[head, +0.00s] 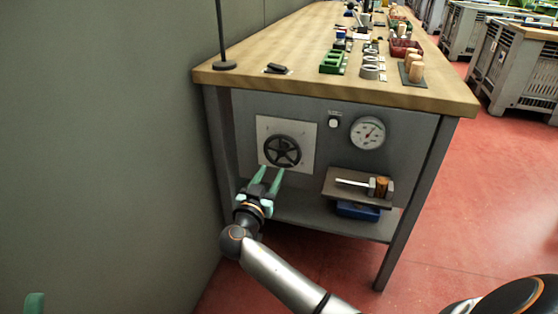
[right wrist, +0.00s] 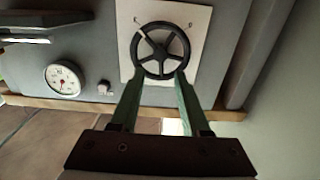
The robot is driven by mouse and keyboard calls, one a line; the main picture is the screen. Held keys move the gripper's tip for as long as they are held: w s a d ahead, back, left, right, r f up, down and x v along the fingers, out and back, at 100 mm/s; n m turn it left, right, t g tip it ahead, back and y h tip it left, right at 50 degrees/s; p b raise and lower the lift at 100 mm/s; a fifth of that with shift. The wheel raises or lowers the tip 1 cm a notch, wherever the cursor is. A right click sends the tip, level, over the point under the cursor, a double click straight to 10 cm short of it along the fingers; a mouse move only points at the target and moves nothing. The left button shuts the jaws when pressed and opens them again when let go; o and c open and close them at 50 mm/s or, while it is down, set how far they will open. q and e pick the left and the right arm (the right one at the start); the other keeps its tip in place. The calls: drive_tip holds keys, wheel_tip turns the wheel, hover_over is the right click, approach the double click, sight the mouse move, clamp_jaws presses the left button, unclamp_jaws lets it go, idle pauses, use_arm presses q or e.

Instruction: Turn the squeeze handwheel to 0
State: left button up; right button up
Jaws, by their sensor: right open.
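The squeeze handwheel (head: 282,151) is a black spoked wheel on a pale square plate (head: 306,133) on the bench's front panel. It also shows in the right wrist view (right wrist: 160,50), upside down, with small marks on the plate around it. The numbers are too small to read. My right gripper (head: 268,177) is open, its green fingers pointing at the wheel's lower part. In the right wrist view its fingertips (right wrist: 154,75) lie across the lower rim; I cannot tell whether they touch it. A bit of green at the bottom left may be my left gripper (head: 35,303).
A blue bin (head: 357,211) is underneath. A wall (head: 110,130) stands close on the left.

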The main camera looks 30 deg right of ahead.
sight(281, 154)
drive_tip(key=b+x, duration=0.1)
drive_tip(key=x, duration=0.7)
drive_tip(key=shift+w, duration=0.1)
clamp_jaws()
